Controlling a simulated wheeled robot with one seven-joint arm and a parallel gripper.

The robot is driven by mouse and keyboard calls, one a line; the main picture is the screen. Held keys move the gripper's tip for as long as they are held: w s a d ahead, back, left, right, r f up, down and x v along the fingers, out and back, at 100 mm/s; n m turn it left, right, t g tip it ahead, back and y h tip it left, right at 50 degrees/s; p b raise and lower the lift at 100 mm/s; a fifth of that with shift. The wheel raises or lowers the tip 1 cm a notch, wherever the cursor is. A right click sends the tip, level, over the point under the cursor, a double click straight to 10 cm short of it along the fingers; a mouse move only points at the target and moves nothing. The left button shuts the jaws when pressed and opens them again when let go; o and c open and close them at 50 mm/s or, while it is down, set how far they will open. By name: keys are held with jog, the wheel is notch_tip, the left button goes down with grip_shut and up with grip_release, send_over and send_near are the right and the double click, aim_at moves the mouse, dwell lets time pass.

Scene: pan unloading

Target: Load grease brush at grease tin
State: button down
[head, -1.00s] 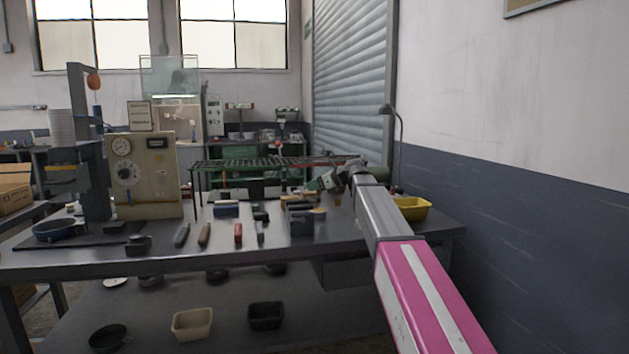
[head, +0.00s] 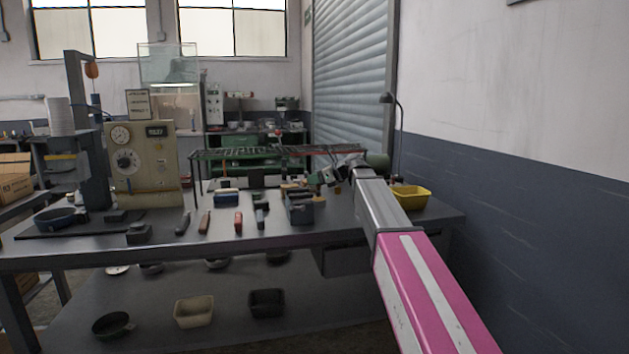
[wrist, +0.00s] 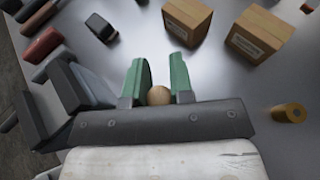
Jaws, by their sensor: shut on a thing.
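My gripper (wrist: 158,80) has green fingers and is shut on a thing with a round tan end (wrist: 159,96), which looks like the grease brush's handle. Most of that thing is hidden behind the fingers and the palm. In the head view my gripper (head: 328,176) is small, over the far right part of the workbench, and what it holds cannot be made out. I cannot pick out the grease tin for certain.
Two cardboard boxes (wrist: 187,18) (wrist: 259,32) stand beyond my fingers. A blue-grey holder (head: 299,209) is close on the left. Several handled tools lie farther left, including a red one (head: 238,221). A yellow bin (head: 410,197) stands at the bench's right end. Bare metal surface lies between.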

jog(key=shift+f, duration=0.55)
dwell(1.4)
jog(key=shift+r, duration=0.15)
notch_tip(320, 180, up, 7)
dwell(0.9)
dwell(0.4)
